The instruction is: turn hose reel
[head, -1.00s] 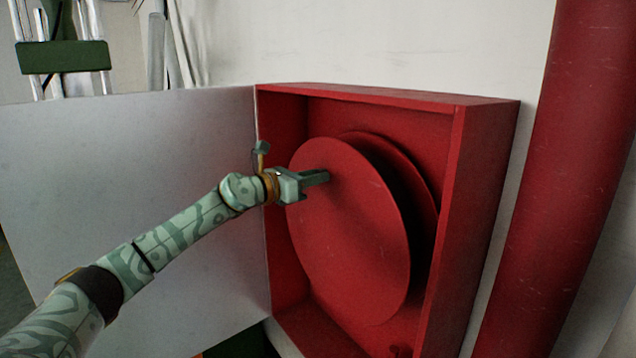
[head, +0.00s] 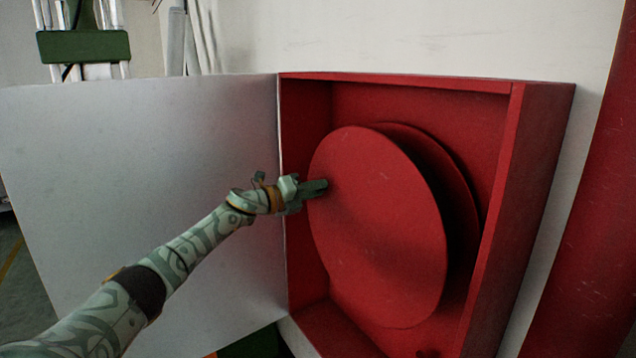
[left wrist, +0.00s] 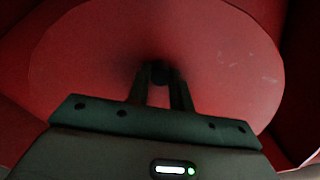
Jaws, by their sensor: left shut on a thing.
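The red hose reel (head: 385,235) stands inside an open red cabinet, its round front disc facing me. A second disc shows behind it on the right. My left gripper (head: 322,187) is at the upper left part of the front disc. In the left wrist view, my left gripper (left wrist: 160,80) is shut on a small dark knob (left wrist: 158,70) that stands out from the red disc. In the head view the fingers hide this knob. My right gripper is not in view.
The red cabinet (head: 540,130) has its pale door (head: 140,200) swung open to the left, behind my left arm. A thick red pipe (head: 590,240) runs down the wall right of the cabinet. A green bracket (head: 84,46) with pale pipes is at the upper left.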

